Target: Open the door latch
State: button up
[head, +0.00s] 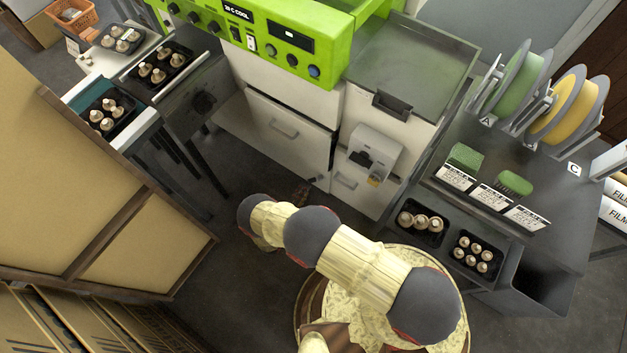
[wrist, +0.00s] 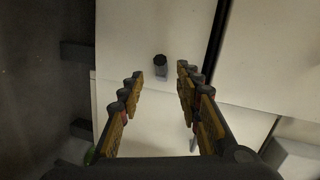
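A small dark round knob, which looks like the door latch (wrist: 160,60), sticks out near the lower edge of a white door panel (wrist: 135,30) in the wrist view. My gripper (wrist: 160,73) is open and empty, with its fingertips to either side of the line toward the knob. The knob appears just beyond the tips; I cannot tell the exact distance. The door looks shut.
A green control panel (head: 275,42) tops the cabinet. To its right are a grey box (head: 376,148) and another handle (head: 345,181). Mushroom trays (head: 422,222) sit on the dark right-hand bench. A brown-framed panel (head: 120,215) stands at left. Dark floor lies between.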

aim_at(312, 181)
jog(key=shift+n, duration=0.4)
jog(key=b+x, duration=0.2)
jog(key=x, duration=0.5)
jog(key=shift+w+d, duration=0.25)
jog(key=shift+w, duration=0.1)
jog(key=shift+c, duration=0.8)
grip_shut()
jog(key=shift+s+d, duration=0.1)
